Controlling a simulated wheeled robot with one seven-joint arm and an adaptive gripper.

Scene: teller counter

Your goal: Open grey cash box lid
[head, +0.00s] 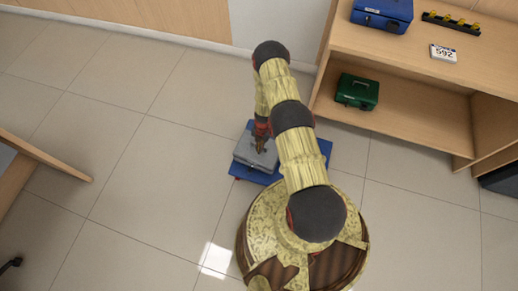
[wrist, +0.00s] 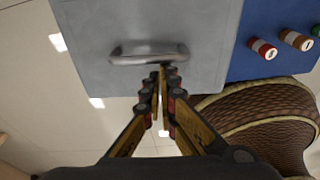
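The grey cash box (head: 243,158) sits on a blue surface (head: 325,147) in front of my base, and its lid looks shut. In the wrist view the grey lid (wrist: 90,30) fills the upper middle, with a metal bar handle (wrist: 130,58) on it. My gripper (head: 260,147) points down over the box. In the wrist view the fingers of my gripper (wrist: 161,72) are drawn together, with their tips at the near side of the handle. I see nothing between them. I cannot tell whether the tips touch the handle or lid.
Small red and brown capped cylinders (wrist: 263,48) stand on the blue surface beside the box. A wooden counter (head: 400,50) at right holds a blue box (head: 383,14), and a green box (head: 357,90) sits on its lower shelf.

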